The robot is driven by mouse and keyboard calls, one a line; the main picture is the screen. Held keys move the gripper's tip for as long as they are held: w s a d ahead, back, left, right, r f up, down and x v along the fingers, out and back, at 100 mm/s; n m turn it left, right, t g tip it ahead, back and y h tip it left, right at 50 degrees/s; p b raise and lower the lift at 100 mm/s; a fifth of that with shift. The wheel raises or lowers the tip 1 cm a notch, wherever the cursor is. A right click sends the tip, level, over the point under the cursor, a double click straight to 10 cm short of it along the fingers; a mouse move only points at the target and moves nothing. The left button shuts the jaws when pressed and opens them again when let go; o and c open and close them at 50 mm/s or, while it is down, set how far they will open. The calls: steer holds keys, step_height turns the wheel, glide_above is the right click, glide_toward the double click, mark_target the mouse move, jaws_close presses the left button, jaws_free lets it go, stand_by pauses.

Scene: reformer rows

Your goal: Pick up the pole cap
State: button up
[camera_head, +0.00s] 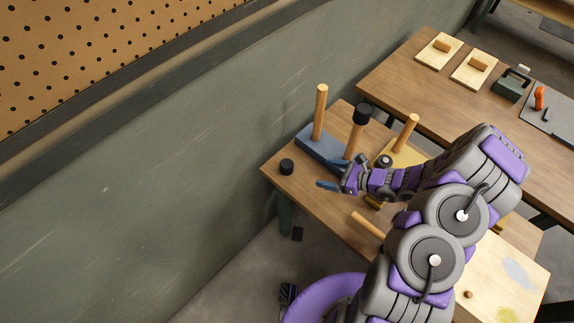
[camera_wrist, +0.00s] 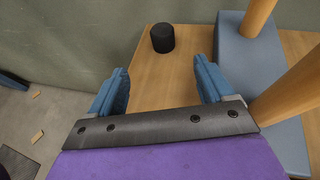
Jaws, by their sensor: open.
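A black pole cap (camera_head: 286,166) stands alone on the wooden table near its left corner. The cap also shows in the wrist view (camera_wrist: 162,38), near the table edge, ahead of my fingers. My gripper (camera_head: 333,175) is to the right of the cap and apart from it. In the wrist view my gripper (camera_wrist: 160,84) has its two blue fingers spread wide with nothing between them but table surface. A second black cap (camera_head: 362,113) sits on top of a wooden pole behind my gripper.
A blue-grey block (camera_head: 320,143) with an upright pole (camera_head: 320,112) stands near the wall; it is close on the right in the wrist view (camera_wrist: 240,60). Another pole (camera_head: 407,132) stands on a yellow base. The grey wall (camera_head: 170,170) borders the table. Table around the cap is clear.

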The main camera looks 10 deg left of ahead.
steer(key=shift+w+d+f+m, duration=0.1)
steer(key=shift+d+f+m, duration=0.2)
steer(key=shift+f, duration=0.2)
steer(key=shift+a+f, duration=0.2)
steer(key=b, duration=0.2)
glide_toward(287, 166)
steer(key=w+a+f, duration=0.1)
steer(key=f, duration=0.1)
steer(key=w+a+f, duration=0.1)
steer(key=a, duration=0.1)
steer(key=shift+w+a+f, duration=0.1)
steer(key=shift+a+f, duration=0.05)
steer(key=shift+f, duration=0.25)
steer(key=shift+b+x, duration=0.6)
steer(key=shift+x, duration=2.65)
steer(key=shift+a+r, duration=0.1)
steer(key=shift+r, duration=0.15)
steer(key=c, duration=1)
steer(key=shift+c, duration=0.2)
